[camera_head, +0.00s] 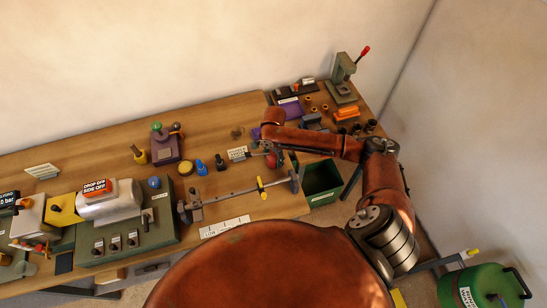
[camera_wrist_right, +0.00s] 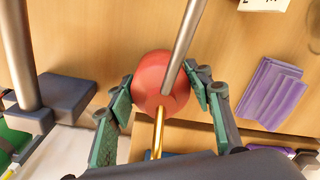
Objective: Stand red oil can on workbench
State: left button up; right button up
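The red oil can (camera_wrist_right: 150,72) is a rounded red body in the middle of the right wrist view, with a brass spout (camera_wrist_right: 158,135) running from it toward the camera. My right gripper (camera_wrist_right: 162,90) has one finger at each side of the can, and both pads appear to touch it. A steel rod crosses in front of part of the can. In the head view the can (camera_head: 272,161) is a small red patch by the workbench's (camera_head: 225,192) right part, under my right arm. I cannot tell whether it rests on the wood or is raised. My left gripper is out of view.
A long steel bar fixture (camera_head: 235,192) lies just in front of the can. A green bin (camera_head: 321,183) is at the bench's front edge.

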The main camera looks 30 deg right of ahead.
jog(key=o, duration=0.3)
jog(key=shift+r, duration=0.15)
notch_tip(320, 180, up, 12)
dwell(0.4)
